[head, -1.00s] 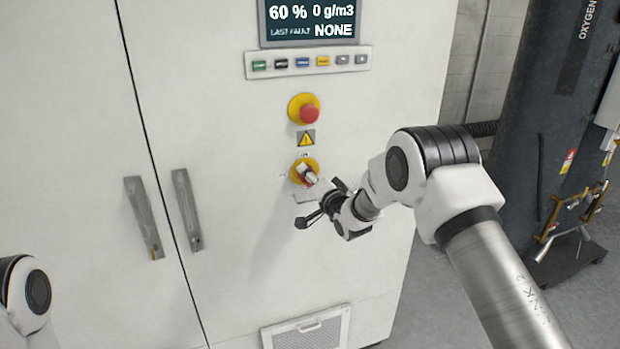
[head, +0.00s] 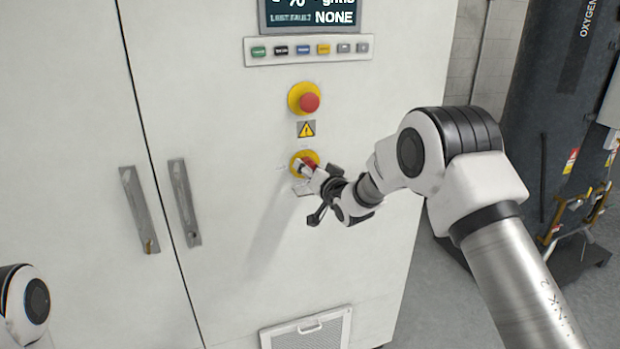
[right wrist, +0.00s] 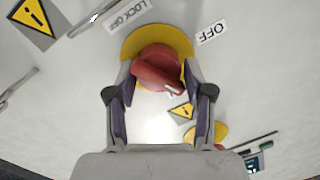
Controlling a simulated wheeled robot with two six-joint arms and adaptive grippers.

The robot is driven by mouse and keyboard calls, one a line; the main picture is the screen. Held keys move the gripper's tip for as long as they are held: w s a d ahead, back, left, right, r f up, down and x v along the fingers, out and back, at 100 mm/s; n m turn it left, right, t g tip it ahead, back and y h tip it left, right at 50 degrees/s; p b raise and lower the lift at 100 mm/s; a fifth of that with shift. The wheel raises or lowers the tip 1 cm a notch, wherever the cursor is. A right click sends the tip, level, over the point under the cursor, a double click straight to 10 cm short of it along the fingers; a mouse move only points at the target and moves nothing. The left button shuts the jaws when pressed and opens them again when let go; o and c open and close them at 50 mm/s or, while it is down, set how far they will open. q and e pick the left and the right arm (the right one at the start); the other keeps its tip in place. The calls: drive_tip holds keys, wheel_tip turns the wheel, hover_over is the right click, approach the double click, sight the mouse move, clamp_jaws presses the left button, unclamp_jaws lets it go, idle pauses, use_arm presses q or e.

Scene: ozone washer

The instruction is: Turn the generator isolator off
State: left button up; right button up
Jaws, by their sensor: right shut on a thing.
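The generator isolator is a red rotary handle on a round yellow plate (head: 297,170) on the white cabinet front. In the right wrist view the red handle (right wrist: 155,68) lies between the fingers of my right gripper (right wrist: 157,82), which are shut on it. Its white mark points towards a small warning triangle (right wrist: 182,111), away from the OFF label (right wrist: 213,33). A LOCK OFF label (right wrist: 126,13) is beyond the plate. In the head view my right gripper (head: 312,174) covers part of the isolator. My left gripper is out of view.
A red emergency stop (head: 309,102) and a warning triangle (head: 306,129) sit above the isolator. Higher up are a button row (head: 308,49) and a display (head: 308,15). Door handles (head: 185,202) are to the left, a vent (head: 307,332) is below, and a dark oxygen cylinder (head: 550,110) stands right.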

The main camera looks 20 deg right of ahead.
drive_tip(key=n+b, duration=0.1)
drive_tip(key=f+n+b, duration=0.1)
drive_tip(key=n+b, duration=0.1)
drive_tip(key=shift+n+g, duration=0.3)
drive_tip(key=n+h+b, duration=0.1)
drive_tip(key=n+b, duration=0.2)
drive_tip(key=shift+a+r, duration=0.1)
drive_tip(key=shift+r, duration=0.05)
drive_tip(key=n+b, duration=0.2)
drive_tip(key=n, duration=0.1)
drive_tip(key=shift+r+h, duration=0.15)
drive_tip(key=shift+h, duration=0.15)
drive_tip(key=shift+r+n+b, duration=0.15)
drive_tip(key=shift+n+b, duration=0.5)
drive_tip(key=shift+n, duration=0.15)
drive_tip(key=shift+w, duration=0.1)
drive_tip(key=o, duration=0.9)
drive_tip(key=shift+r, duration=0.1)
drive_tip(key=shift+o, duration=0.9)
drive_tip(key=shift+d, duration=0.2)
